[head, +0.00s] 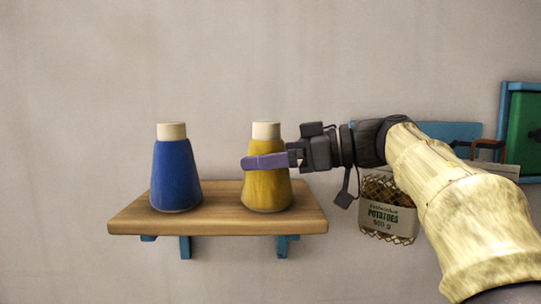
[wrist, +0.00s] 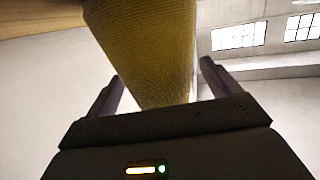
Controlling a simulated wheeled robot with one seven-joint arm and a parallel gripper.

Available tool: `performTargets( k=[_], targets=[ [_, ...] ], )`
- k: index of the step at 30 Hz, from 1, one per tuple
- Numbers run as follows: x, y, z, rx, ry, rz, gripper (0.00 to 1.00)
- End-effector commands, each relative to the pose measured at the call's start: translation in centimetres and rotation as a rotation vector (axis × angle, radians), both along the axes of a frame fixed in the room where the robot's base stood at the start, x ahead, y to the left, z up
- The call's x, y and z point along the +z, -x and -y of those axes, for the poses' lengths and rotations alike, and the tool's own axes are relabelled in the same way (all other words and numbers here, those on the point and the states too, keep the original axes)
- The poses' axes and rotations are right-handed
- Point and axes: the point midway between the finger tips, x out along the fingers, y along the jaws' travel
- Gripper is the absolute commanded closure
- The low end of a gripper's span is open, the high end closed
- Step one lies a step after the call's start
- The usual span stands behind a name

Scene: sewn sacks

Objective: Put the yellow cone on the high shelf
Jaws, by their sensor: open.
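The yellow cone (head: 267,190) stands upright on the right part of a wooden wall shelf (head: 225,222). It has a pale cream top. My gripper (head: 265,161) reaches in from the right at the cone's upper body, and one purple finger crosses in front of it. In the wrist view the cone (wrist: 150,50) shows between the two spread fingers of my gripper (wrist: 158,85). The fingers are open, with a gap visible on the right side. The far finger is hidden behind the cone in the head view.
A blue cone (head: 176,175) with a cream top stands on the shelf's left part, apart from the yellow one. A potato sack (head: 390,218) hangs on the wall at right, partly behind my arm. A green board with a blue frame (head: 523,130) is at far right.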

Motion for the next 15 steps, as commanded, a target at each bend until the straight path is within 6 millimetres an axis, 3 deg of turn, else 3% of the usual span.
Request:
performTargets(
  k=[8, 15],
  targets=[
    [0.0, 0.1, 0.4, 0.0, 0.0, 0.0, 0.11],
    [0.3, 0.8, 3.4, -0.005, 0.001, 0.003, 0.11]
  ],
)
